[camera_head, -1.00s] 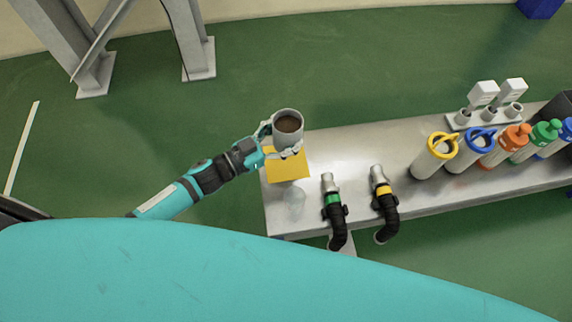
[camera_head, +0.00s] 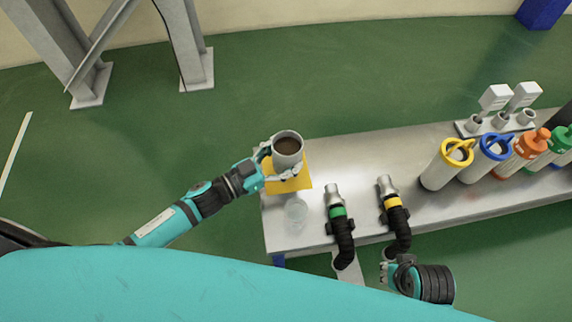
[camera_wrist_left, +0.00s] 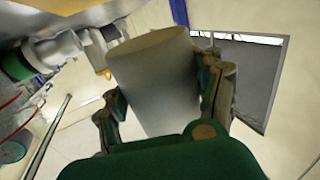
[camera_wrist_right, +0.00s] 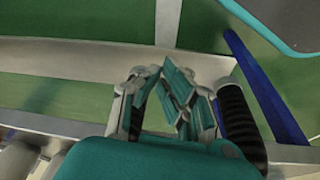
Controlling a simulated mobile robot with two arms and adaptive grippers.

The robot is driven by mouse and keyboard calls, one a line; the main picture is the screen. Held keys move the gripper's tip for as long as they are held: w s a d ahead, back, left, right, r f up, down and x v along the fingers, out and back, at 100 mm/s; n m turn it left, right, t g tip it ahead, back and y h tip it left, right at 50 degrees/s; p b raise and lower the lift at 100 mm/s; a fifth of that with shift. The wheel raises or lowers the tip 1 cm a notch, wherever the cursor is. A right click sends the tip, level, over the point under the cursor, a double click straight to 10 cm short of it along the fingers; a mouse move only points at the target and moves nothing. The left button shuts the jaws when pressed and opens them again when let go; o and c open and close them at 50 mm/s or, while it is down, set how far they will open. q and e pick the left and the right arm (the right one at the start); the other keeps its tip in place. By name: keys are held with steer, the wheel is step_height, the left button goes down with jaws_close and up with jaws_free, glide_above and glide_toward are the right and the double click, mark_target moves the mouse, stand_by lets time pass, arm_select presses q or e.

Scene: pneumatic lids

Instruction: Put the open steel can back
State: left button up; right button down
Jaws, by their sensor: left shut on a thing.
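The open steel can (camera_head: 287,158) is a grey cylinder with brown contents at its open top. My left gripper (camera_head: 282,172) is shut around its side and holds it upright over the yellow pad (camera_head: 293,183) at the bench's left end. Whether its base touches the pad is hidden. In the left wrist view the can (camera_wrist_left: 160,85) fills the space between the fingers of my left gripper (camera_wrist_left: 163,88). My right gripper (camera_head: 386,274) is at the bench's near side, below the hoses. In the right wrist view its fingertips (camera_wrist_right: 160,70) lean close together with nothing visible between them.
The steel bench (camera_head: 350,150) holds a clear round item (camera_head: 296,210), a green-banded hose (camera_head: 338,212) and a yellow-banded hose (camera_head: 393,203). To the right stand canisters with yellow (camera_head: 457,152), blue (camera_head: 492,147), orange and green tops. Bench surface right of the can is clear.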

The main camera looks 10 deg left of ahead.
mark_target(277, 170)
arm_select(q)
steer(key=shift+f, duration=0.2)
steer(key=shift+f+b, duration=0.5)
steer(key=shift+b, duration=0.15)
step_height(277, 170, down, 2)
steer(key=shift+f+b, duration=0.1)
steer(key=shift+b, duration=1.1)
steer(key=shift+f, duration=0.2)
steer(key=shift+r, duration=0.15)
arm_select(e)
steer(key=shift+t, duration=0.3)
step_height(277, 170, up, 5)
steer(key=shift+s+a+r, duration=0.1)
steer(key=shift+s, duration=0.05)
arm_select(q)
steer(key=shift+f, duration=0.2)
steer(key=o, duration=1.5)
steer(key=shift+c, duration=0.2)
arm_select(e)
steer(key=shift+w+a, duration=0.1)
steer(key=shift+w, duration=0.2)
